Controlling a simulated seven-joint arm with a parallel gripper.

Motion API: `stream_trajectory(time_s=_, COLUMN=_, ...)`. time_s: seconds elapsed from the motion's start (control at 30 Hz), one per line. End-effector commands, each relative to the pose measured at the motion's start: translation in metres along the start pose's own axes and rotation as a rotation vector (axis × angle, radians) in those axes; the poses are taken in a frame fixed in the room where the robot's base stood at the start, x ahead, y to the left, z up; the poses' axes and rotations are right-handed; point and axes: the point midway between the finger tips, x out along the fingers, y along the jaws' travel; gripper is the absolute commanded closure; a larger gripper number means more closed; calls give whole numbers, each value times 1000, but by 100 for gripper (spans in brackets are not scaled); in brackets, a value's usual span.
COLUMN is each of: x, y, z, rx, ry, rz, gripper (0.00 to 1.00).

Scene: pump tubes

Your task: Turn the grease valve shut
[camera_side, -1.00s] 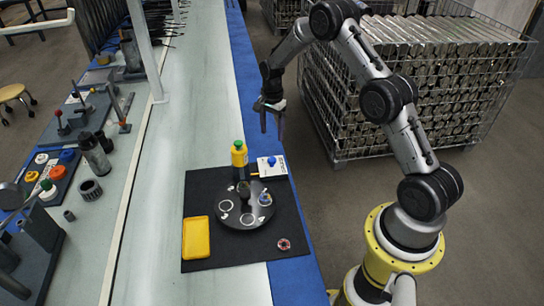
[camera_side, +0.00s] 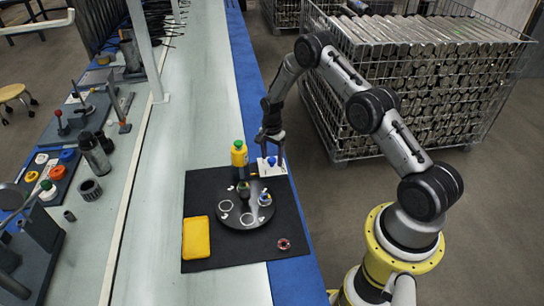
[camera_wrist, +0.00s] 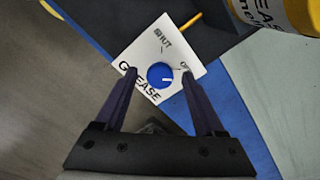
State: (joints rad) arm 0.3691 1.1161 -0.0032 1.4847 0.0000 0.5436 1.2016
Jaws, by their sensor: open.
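The grease valve is a blue round knob (camera_wrist: 160,75) with a white pointer line, on a white plate (camera_wrist: 143,51) marked GREASE, SHUT and a partly hidden word starting with O. The pointer line aims toward that partly hidden word, not toward SHUT. In the side view the blue knob (camera_side: 271,161) sits at the upper right corner of the black mat. My gripper (camera_side: 271,156) is open above the plate, its fingers pointing down. In the wrist view the two fingertips (camera_wrist: 159,72) stand on either side of the knob, with gaps between them and it.
A yellow bottle (camera_side: 239,154) stands just left of the plate. A round black turntable (camera_side: 244,205) with small fittings sits on the black mat (camera_side: 198,182). A yellow tray (camera_side: 196,238) lies at the mat's left, and a small red-and-dark ring (camera_side: 284,244) at lower right.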

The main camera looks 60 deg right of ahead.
Motion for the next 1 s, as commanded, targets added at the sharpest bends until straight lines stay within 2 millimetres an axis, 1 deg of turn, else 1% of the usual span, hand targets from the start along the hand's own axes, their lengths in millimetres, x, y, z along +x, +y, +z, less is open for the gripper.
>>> stream_trajectory(time_s=0.07, x=0, y=0, z=0, rx=0, ry=0, rz=0, gripper=29)
stream_trajectory(time_s=0.1, x=0, y=0, z=0, rx=0, ry=0, rz=0, gripper=36)
stream_trajectory(time_s=0.27, x=0, y=0, z=0, rx=0, ry=0, rz=0, gripper=65)
stream_trajectory(time_s=0.4, x=0, y=0, z=0, rx=0, ry=0, rz=0, gripper=90)
stream_trajectory(time_s=0.47, x=0, y=0, z=0, rx=0, ry=0, rz=0, gripper=100)
stream_trajectory(time_s=0.77, x=-1, y=0, z=0, rx=-18, ry=0, rz=0, gripper=100)
stream_trajectory(time_s=1.0, x=-1, y=0, z=0, rx=-119, ry=0, rz=1, gripper=100)
